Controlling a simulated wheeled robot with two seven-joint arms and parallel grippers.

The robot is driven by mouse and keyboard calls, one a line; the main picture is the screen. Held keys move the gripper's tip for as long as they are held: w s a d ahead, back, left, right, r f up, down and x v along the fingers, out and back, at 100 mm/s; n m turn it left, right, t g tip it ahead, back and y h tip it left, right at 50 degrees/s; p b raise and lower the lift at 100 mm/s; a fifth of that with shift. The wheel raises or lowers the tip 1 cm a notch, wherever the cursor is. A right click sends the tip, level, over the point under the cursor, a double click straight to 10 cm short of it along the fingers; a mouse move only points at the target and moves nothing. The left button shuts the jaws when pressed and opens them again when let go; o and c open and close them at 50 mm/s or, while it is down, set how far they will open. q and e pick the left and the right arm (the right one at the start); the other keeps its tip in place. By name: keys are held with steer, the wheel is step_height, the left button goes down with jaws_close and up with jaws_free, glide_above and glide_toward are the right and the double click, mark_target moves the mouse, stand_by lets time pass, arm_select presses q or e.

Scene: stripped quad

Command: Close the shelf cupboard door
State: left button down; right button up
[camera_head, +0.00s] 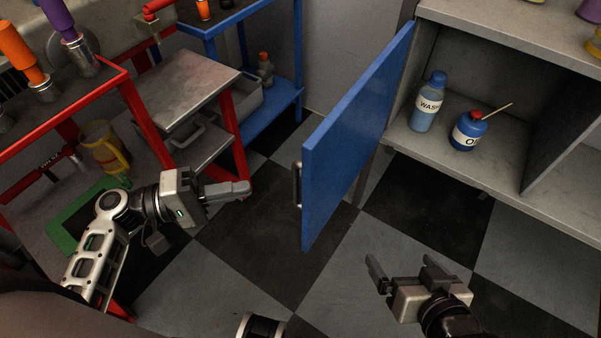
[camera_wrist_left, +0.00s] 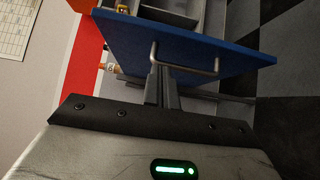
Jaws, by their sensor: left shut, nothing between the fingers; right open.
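The blue cupboard door (camera_head: 355,125) stands wide open, swung out from the left side of the grey shelf cupboard (camera_head: 505,185). Its metal handle (camera_head: 297,184) is on the free edge, on the left. My left gripper (camera_head: 248,188) is shut and empty, left of the handle and apart from it in the head view. In the left wrist view the closed fingers (camera_wrist_left: 163,85) point toward the door (camera_wrist_left: 185,45) and overlap the handle (camera_wrist_left: 200,70); contact cannot be told. My right gripper (camera_head: 400,262) is open and empty, low over the floor right of the door.
A blue wash bottle (camera_head: 427,105) and a blue oil can (camera_head: 468,130) stand inside the cupboard. A red-framed cart (camera_head: 120,75) and a blue rack (camera_head: 285,98) stand at the left and back. The checkered floor (camera_head: 325,275) in front is clear.

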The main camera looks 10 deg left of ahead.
mark_target(295, 182)
arm_select(q)
steer(key=x, duration=0.3)
steer(key=f+x, duration=0.1)
steer(key=x, duration=0.6)
steer(key=shift+w+f+b, duration=0.4)
steer(key=shift+w, duration=0.05)
arm_select(e)
steer(key=shift+w+a+f, duration=0.1)
steer(key=shift+w+f, duration=0.2)
steer(key=shift+f, duration=0.2)
steer(key=shift+w+a+f, duration=0.1)
steer(key=shift+w+f, duration=0.15)
steer(key=shift+f, duration=0.2)
